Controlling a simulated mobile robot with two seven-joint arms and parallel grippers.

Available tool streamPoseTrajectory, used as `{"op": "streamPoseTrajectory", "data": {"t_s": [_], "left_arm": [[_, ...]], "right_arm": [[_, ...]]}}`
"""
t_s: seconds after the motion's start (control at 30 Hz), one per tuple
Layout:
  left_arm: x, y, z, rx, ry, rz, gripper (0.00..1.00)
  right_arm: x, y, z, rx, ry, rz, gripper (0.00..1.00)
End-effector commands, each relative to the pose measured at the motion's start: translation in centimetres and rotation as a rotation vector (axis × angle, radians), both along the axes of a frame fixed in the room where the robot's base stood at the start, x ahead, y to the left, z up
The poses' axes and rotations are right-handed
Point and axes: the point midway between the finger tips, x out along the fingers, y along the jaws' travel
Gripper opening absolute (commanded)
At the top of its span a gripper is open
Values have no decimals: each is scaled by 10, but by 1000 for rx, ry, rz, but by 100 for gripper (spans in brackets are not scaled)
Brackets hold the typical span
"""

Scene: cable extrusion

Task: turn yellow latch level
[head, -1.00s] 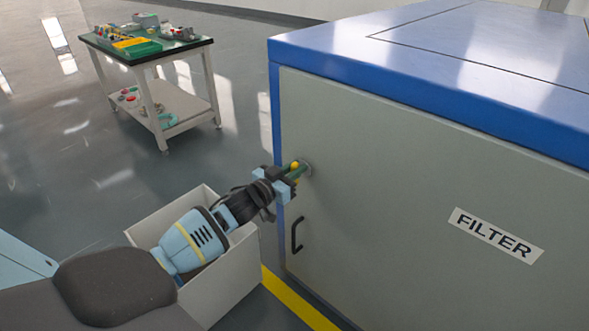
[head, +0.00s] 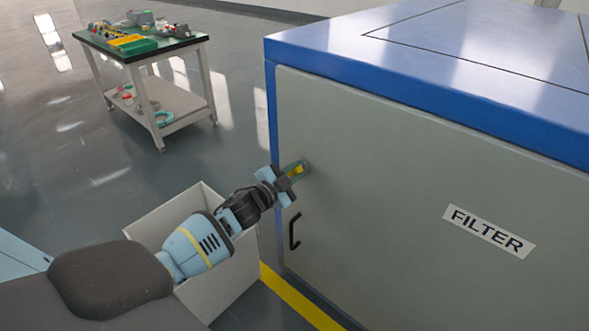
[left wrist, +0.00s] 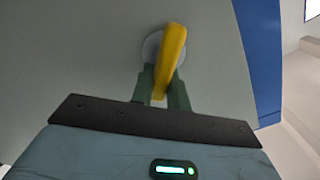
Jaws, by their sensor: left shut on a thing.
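The yellow latch (head: 297,171) is on the upper left of the grey cabinet door (head: 390,190). In the left wrist view the latch (left wrist: 170,58) is a yellow lever on a round grey base (left wrist: 152,47), a little tilted in the picture. My left gripper (head: 291,173) is at the latch, its green fingers on either side of the lever and shut on it. It also shows in the left wrist view (left wrist: 163,88). My right gripper is not in view.
A black door handle (head: 294,232) is below the latch. The blue-topped cabinet (head: 440,75) carries a FILTER label (head: 489,231). An open grey bin (head: 228,285) stands below my left arm. A cart (head: 190,99) with tools stands at the back left.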

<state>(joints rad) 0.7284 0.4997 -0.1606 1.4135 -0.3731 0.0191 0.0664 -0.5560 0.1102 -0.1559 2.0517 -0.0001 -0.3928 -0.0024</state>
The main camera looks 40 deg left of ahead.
Motion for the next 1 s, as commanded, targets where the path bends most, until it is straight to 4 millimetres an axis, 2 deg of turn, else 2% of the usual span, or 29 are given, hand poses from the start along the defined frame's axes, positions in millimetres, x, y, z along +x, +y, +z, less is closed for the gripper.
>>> {"op": "streamPoseTrajectory", "data": {"t_s": [0.6, 1.0], "left_arm": [[0, -5, -11, 549, -43, 0, 0], [0, -5, -14, 731, -57, 0, 0]], "right_arm": [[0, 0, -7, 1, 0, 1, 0], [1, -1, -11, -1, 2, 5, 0]]}}
